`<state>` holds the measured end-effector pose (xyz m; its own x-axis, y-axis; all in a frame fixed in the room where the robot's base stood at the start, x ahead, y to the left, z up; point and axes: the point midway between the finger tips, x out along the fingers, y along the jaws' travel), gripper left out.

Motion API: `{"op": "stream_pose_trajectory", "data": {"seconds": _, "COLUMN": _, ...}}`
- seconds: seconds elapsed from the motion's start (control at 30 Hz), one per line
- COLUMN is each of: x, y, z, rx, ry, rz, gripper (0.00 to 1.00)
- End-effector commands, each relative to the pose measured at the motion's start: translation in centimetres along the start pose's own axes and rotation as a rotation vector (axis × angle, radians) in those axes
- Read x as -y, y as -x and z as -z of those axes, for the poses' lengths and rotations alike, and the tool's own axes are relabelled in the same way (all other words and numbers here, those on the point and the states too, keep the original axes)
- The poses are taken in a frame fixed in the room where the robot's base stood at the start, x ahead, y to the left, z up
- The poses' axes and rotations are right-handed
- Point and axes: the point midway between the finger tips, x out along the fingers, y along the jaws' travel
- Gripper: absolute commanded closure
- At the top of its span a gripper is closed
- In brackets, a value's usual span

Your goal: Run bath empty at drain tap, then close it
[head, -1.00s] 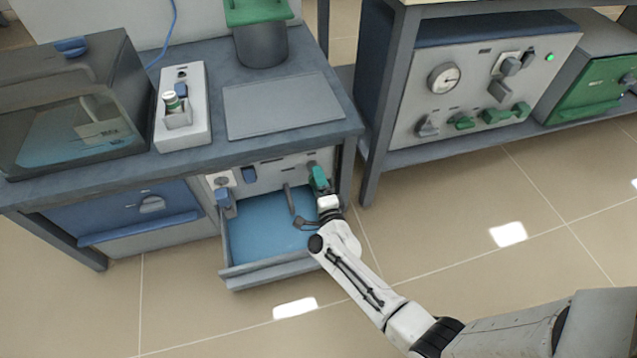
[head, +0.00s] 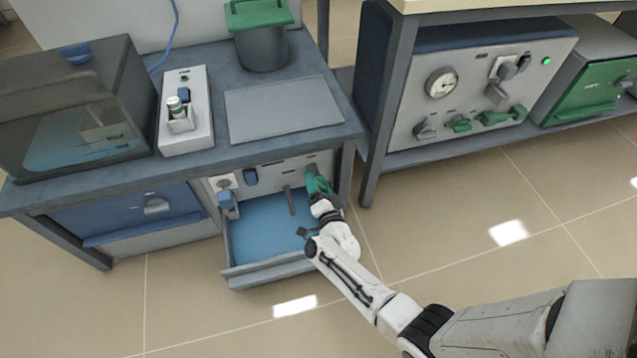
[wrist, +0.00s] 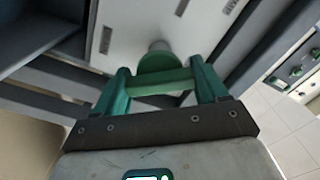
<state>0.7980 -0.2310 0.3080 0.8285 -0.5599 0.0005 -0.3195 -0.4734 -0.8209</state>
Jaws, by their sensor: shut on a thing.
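The drain tap (wrist: 160,72) shows in the wrist view as a green handle with a cross bar on a round stem, on a pale panel. My gripper (wrist: 163,85) has a teal finger on either side of the bar and is shut on it. In the head view my gripper (head: 318,185) is at the right end of the panel, and its fingers hide most of the tap. The bath (head: 248,272) is a grey open-topped tray below the panel, with a blue inside. I cannot tell how much liquid is in it. A thin grey spout (head: 290,200) hangs over it.
A blue-handled fitting (head: 228,203) stands at the bath's left corner. The bench top (head: 215,160) overhangs the panel, and a bench leg (head: 347,170) is close right of my gripper. A second bench with a gauge panel (head: 470,95) stands further right. The floor in front is clear.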

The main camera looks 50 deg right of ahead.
Motion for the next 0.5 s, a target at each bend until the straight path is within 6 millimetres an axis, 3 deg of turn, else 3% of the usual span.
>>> {"op": "stream_pose_trajectory", "data": {"seconds": 0.5, "x": -0.01, "y": 0.08, "z": -0.07, "rx": 0.005, "ry": 0.491, "rz": -0.002, "gripper": 0.58}}
